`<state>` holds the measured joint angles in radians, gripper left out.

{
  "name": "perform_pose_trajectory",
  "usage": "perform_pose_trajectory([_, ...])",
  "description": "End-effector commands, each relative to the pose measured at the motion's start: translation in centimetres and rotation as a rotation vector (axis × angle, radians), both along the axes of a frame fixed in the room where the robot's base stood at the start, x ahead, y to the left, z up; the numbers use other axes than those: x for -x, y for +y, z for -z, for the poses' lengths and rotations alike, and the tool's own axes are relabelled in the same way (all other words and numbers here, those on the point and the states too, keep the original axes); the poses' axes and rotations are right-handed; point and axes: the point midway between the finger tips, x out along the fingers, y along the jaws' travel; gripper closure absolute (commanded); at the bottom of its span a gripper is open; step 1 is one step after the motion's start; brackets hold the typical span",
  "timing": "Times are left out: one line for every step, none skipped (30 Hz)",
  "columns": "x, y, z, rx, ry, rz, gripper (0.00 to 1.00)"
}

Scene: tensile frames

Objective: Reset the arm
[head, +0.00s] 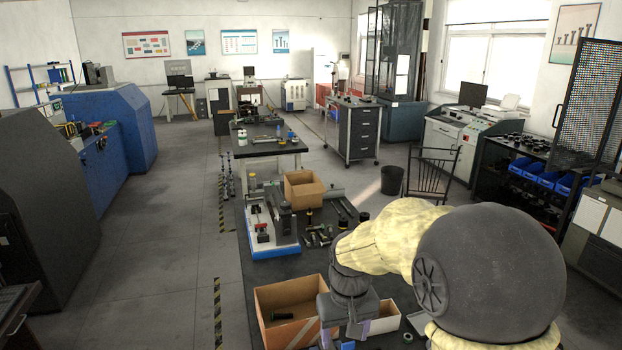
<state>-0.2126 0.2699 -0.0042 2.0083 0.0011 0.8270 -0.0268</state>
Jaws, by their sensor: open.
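My arm reaches over the dark table (262,272) from the lower right, with its cream-covered link and dark round joint in the foreground. My gripper (341,341) points down at the bottom of the head view, its fingers apart. I see nothing between them, though the fingertips lie close to the picture's lower edge. It is just right of an open cardboard box (262,312) and left of a small pale open box (386,322), partly in front of both. A dark cylindrical item (283,317) lies inside the cardboard box.
A blue-and-white device (268,240), another cardboard box (303,192) and several dark metal parts stand farther along the table. A black bin (392,181) and chair (433,172) are to the right. Blue machines (118,130) line the left side.

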Motion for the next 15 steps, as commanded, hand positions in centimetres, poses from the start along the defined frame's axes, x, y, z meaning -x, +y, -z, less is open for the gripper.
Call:
perform_pose_trajectory([0.4, -0.5, 0.8, -0.001, -0.008, 0.01, 0.38])
perform_pose_trajectory([0.7, -0.7, 1.2, -0.002, -0.012, 0.016, 0.38])
perform_pose_trajectory([1.0, -1.1, 1.6, -0.004, -0.019, 0.025, 0.38])
perform_pose_trajectory([1.3, -1.4, 2.0, -0.005, -0.025, 0.032, 0.38])
perform_pose_trajectory([1.6, -1.8, 2.3, -0.006, -0.029, 0.039, 0.38])
perform_pose_trajectory([2.0, -2.2, 2.9, -0.008, -0.038, 0.05, 0.38])
perform_pose_trajectory([2.4, -2.5, 3.4, -0.009, -0.044, 0.058, 0.38])
perform_pose_trajectory([2.8, -2.9, 3.9, -0.01, -0.052, 0.067, 0.38])
perform_pose_trajectory([3.3, -3.4, 4.6, -0.012, -0.062, 0.08, 0.38])
perform_pose_trajectory([3.8, -3.8, 5.2, -0.013, -0.071, 0.09, 0.38])
perform_pose_trajectory([4.4, -4.3, 5.8, -0.014, -0.079, 0.102, 0.38])
perform_pose_trajectory([5.2, -4.9, 6.8, -0.015, -0.093, 0.119, 0.38])
perform_pose_trajectory([6.0, -5.4, 7.6, -0.017, -0.105, 0.133, 0.38])
perform_pose_trajectory([6.7, -6.0, 8.5, -0.018, -0.117, 0.149, 0.38])
perform_pose_trajectory([7.8, -6.6, 9.6, -0.019, -0.133, 0.168, 0.38])
